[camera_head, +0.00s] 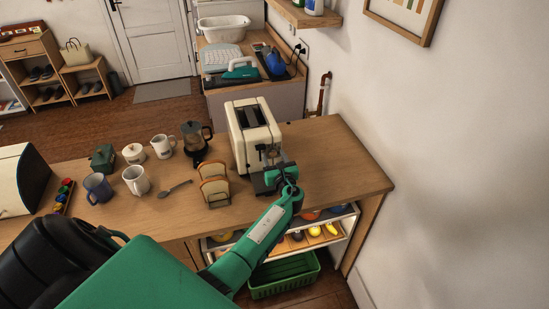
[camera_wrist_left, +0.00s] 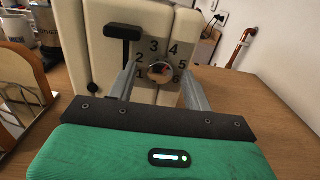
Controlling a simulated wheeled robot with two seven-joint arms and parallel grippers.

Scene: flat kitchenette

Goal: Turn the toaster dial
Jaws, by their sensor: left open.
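The cream toaster (camera_head: 253,128) stands on the wooden counter, with its top slots facing up. My left gripper (camera_head: 268,172) is at this end of the toaster. In the left wrist view its two fingers (camera_wrist_left: 162,82) are apart, one on each side of the dial, and open. I cannot tell whether they touch it. My right gripper is not in view.
A rack with bread slices (camera_head: 214,190) stands left of my gripper. Mugs (camera_head: 136,180), a spoon (camera_head: 175,189) and a coffee pot (camera_head: 195,140) are further left. The counter right of the toaster (camera_head: 340,165) is clear, with a wall beyond.

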